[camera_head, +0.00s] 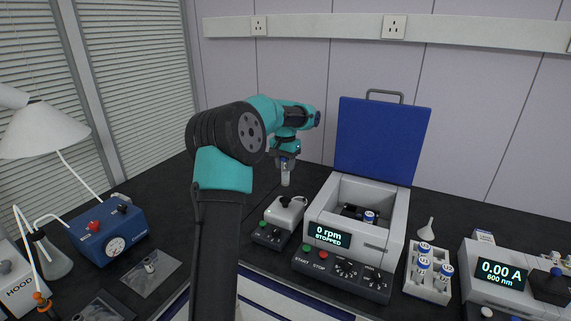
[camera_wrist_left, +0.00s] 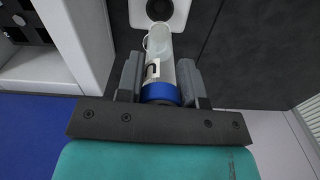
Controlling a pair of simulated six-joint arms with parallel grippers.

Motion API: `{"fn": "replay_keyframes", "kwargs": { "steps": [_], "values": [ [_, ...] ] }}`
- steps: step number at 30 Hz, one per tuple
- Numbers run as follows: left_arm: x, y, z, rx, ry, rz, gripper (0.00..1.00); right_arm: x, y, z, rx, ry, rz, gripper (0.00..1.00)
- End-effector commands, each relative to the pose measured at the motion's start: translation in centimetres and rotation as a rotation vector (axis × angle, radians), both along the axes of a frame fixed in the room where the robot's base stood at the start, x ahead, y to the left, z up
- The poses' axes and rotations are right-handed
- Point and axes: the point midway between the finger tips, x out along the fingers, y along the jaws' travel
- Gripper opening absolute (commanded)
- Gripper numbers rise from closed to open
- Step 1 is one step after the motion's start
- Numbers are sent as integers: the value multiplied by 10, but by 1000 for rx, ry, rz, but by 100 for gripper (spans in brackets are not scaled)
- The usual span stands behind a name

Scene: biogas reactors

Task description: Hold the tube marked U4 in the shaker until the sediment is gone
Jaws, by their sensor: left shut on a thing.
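My left gripper (camera_head: 285,157) is shut on a tube (camera_head: 285,178) and holds it upright, cap up, above the bench. In the left wrist view the jaws (camera_wrist_left: 159,78) close on both sides of the tube (camera_wrist_left: 162,66) by its blue cap (camera_wrist_left: 161,94). Part of a dark mark shows on its white label, but I cannot read it. The tube looks clear and pale; I cannot make out sediment. The small white shaker (camera_head: 284,212) stands just below the tube in the head view; its dark cup (camera_wrist_left: 160,9) lies beyond the tube's end. They appear apart. My right gripper is not in view.
A centrifuge (camera_head: 345,262) with its blue lid (camera_head: 380,140) raised stands right of the shaker, reading 0 rpm, stopped, with a capped tube (camera_head: 369,216) inside. A white rack (camera_head: 426,289) holds several tubes. A photometer (camera_head: 490,255) stands at the far right, a blue pump (camera_head: 105,237) at left.

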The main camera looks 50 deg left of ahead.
Motion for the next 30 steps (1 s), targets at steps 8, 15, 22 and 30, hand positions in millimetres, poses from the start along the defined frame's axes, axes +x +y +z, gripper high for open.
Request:
{"fn": "replay_keyframes", "kwargs": {
  "steps": [8,15,22,30],
  "values": [
    [0,0,-16,-1,2,0,12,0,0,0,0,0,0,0],
    [0,0,-34,0,1,0,12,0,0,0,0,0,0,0],
    [0,0,-52,0,0,0,12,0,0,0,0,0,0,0],
    [0,0,-69,0,1,1,12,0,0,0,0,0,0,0]
  ]
}}
